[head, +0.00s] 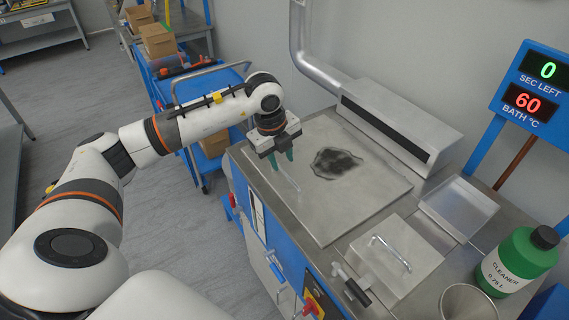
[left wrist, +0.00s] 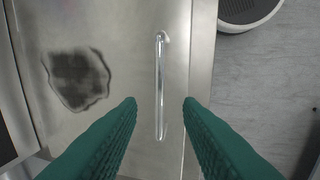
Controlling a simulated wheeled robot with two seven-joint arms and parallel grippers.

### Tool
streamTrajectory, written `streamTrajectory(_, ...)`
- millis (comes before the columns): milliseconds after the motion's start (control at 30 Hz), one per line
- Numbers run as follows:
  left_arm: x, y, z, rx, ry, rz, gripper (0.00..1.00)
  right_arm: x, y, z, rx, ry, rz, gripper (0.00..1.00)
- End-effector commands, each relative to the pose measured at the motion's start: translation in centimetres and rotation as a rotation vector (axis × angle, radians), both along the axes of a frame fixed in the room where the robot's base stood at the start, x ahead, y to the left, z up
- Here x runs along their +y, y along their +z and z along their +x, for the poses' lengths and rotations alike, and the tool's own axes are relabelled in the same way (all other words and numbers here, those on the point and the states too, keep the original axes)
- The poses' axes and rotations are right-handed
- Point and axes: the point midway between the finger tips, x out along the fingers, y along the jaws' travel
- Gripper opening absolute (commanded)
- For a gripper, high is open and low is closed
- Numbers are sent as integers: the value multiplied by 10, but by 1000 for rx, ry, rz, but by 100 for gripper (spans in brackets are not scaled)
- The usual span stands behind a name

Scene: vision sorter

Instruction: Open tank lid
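The tank lid (head: 345,195) is a large flat metal plate on top of the blue-fronted machine, with a dark stain (head: 336,161) on it. It lies flat and shut. It also fills much of the left wrist view (left wrist: 110,130). Its shiny bar handle (left wrist: 159,90) runs along the edge nearest my left gripper (head: 281,160). That gripper points down above the handle, with its green fingers open and empty. In the left wrist view the handle shows between the two fingers (left wrist: 159,102). I cannot tell how far below the fingertips it is. My right gripper is not in view.
A small metal box with a handled cover (head: 395,260) stands right of the lid. Beyond are a shallow metal tray (head: 460,205), a green cleaner bottle (head: 520,258) and a funnel (head: 467,303). A long metal housing with a pipe (head: 400,125) borders the back. A blue cart (head: 205,90) stands behind.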

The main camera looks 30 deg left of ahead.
Motion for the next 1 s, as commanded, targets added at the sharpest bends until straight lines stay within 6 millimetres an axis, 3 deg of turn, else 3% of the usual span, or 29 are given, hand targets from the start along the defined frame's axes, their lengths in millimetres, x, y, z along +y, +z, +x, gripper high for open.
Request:
streamTrajectory(300, -4, -40, 7, 2, -2, -2, 33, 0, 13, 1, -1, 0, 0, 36)
streamTrajectory(633, -4, -45, 8, 0, -2, -2, 33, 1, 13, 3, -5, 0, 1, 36)
streamTrajectory(867, -4, -44, 8, 0, -1, -2, 0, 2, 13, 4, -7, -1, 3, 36)
streamTrajectory(1000, -4, -44, 8, 0, -1, -2, 0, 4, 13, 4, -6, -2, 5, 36)
